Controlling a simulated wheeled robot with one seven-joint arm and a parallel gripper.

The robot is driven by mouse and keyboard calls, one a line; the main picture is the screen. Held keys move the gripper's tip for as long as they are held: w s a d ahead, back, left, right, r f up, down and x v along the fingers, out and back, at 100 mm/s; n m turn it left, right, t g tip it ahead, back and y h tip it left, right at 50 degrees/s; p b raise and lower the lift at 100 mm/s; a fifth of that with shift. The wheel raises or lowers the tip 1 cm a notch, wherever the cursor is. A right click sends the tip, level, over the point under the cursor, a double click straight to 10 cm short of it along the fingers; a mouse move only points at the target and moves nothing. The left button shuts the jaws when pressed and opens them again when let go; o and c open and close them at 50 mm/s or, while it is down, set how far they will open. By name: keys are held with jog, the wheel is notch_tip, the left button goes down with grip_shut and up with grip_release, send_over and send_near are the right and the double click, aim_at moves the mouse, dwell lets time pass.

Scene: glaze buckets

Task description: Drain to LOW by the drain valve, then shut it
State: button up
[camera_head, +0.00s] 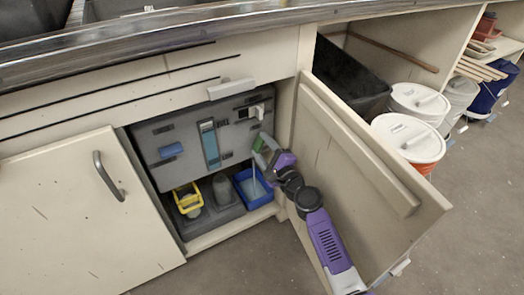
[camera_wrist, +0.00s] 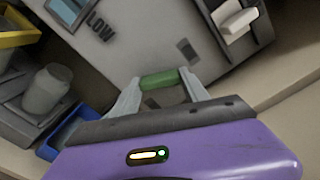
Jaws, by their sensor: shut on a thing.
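A grey tank (camera_head: 165,135) stands in the open cabinet, with a blue sight gauge (camera_head: 210,143) on its front. The word LOW (camera_wrist: 100,26) is printed beside the gauge in the wrist view. My gripper (camera_head: 262,152) is at the tank's lower right. In the wrist view my gripper (camera_wrist: 160,88) is shut on a green valve handle (camera_wrist: 159,79), which lies crosswise between the fingertips. A pale thin streak, like liquid, runs down by my gripper into a blue tray (camera_head: 243,191). The valve's body and spout are largely hidden. The exact gauge level is too small to read.
A white lever (camera_head: 250,112) sits at the tank's upper right. A yellow basket (camera_head: 187,200) and a grey container (camera_head: 223,188) stand left of the blue tray. The open cabinet door (camera_head: 350,150) is close along my arm's right. White-lidded buckets (camera_head: 408,138) stand beyond it.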

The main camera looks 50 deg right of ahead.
jog(key=n+b, duration=0.2)
jog(key=n, duration=0.3)
jog(key=shift+f, duration=0.1)
jog(key=shift+n, duration=0.3)
dwell(0.4)
jog(key=o, duration=1.4)
jog(key=shift+s, duration=0.1)
jog(key=v, duration=0.7)
jog(key=shift+s+a, duration=0.15)
jog(key=shift+s, duration=0.15)
